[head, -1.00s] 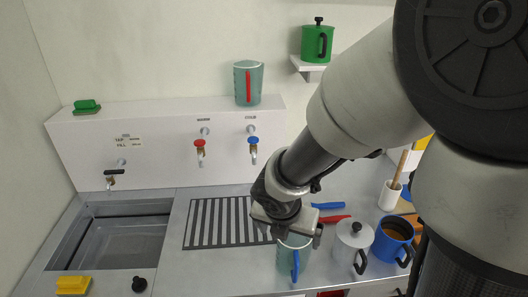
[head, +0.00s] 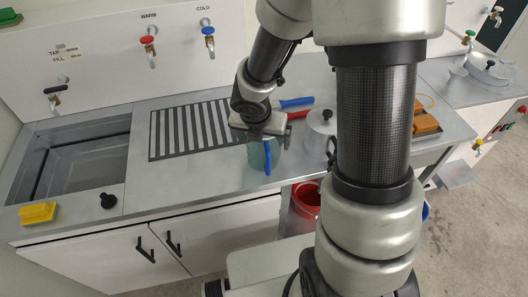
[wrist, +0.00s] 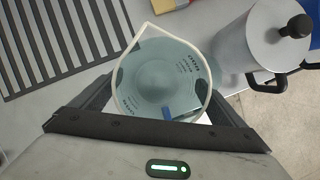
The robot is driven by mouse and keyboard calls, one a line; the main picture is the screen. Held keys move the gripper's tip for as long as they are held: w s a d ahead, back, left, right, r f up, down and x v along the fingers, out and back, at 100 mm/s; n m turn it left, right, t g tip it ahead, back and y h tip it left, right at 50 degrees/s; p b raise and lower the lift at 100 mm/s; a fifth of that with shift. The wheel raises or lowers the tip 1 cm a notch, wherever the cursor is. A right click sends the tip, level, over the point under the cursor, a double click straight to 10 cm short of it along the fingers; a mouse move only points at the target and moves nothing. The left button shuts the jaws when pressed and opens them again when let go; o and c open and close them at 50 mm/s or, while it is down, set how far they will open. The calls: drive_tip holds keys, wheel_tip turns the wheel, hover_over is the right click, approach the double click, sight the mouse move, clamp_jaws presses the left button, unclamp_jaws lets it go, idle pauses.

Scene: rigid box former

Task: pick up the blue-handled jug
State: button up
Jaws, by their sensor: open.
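The blue-handled jug (head: 258,154) is a clear, teal-tinted jug standing upright near the front edge of the counter. Its blue handle faces the front. In the wrist view I look down into the jug (wrist: 160,72), with its pale rim and measuring marks; the handle (wrist: 168,112) shows at the lower side. My gripper (head: 262,134) is over the jug, pointing down. In the wrist view my gripper (wrist: 163,90) is open, with one finger on each side of the jug. Dark fingertips show through its walls. I cannot tell whether they touch it.
A metal pot (head: 320,132) with a black knob and handle stands close to the right of the jug. Blue- and red-handled tools (head: 296,103) lie behind. A striped mat (head: 190,127) and a sink (head: 70,160) are to the left. A red bucket (head: 305,198) is below the counter.

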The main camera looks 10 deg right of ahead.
drive_tip(key=shift+w+f, duration=0.15)
drive_tip(key=shift+f, duration=0.4)
drive_tip(key=shift+r, duration=0.1)
drive_tip(key=c, duration=1.2)
